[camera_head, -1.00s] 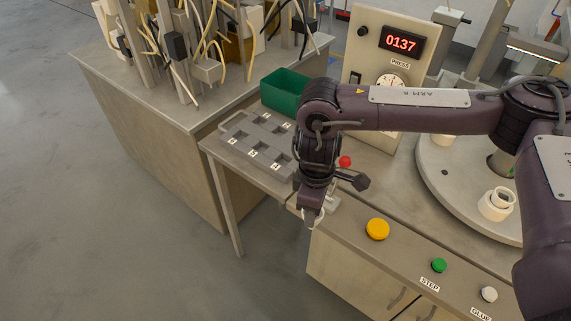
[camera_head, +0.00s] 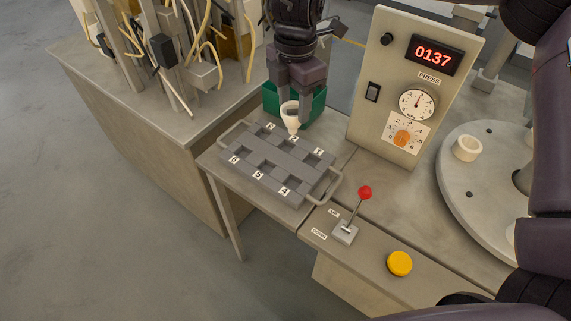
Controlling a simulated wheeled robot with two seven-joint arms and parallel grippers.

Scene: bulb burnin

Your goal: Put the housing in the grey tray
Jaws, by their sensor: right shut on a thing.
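My right gripper (camera_head: 295,100) comes down from the top of the view and is shut on the housing (camera_head: 291,116), a small cream-white cup with a narrow lower end. It holds the housing upright above the far edge of the grey tray (camera_head: 243,175), close to the label 2. Whether the housing touches the tray cannot be told. The tray has two rows of square pockets with number labels and a handle at each end. The pockets that show look empty. My left gripper is not in view.
A green bin (camera_head: 318,107) stands just behind the tray and gripper. A press panel (camera_head: 396,165) rises to the right, with a red-knobbed lever (camera_head: 364,193) and a yellow button (camera_head: 400,263) in front. A turntable (camera_head: 460,200) holds a cream cup (camera_head: 466,149). A bench with cables stands at left.

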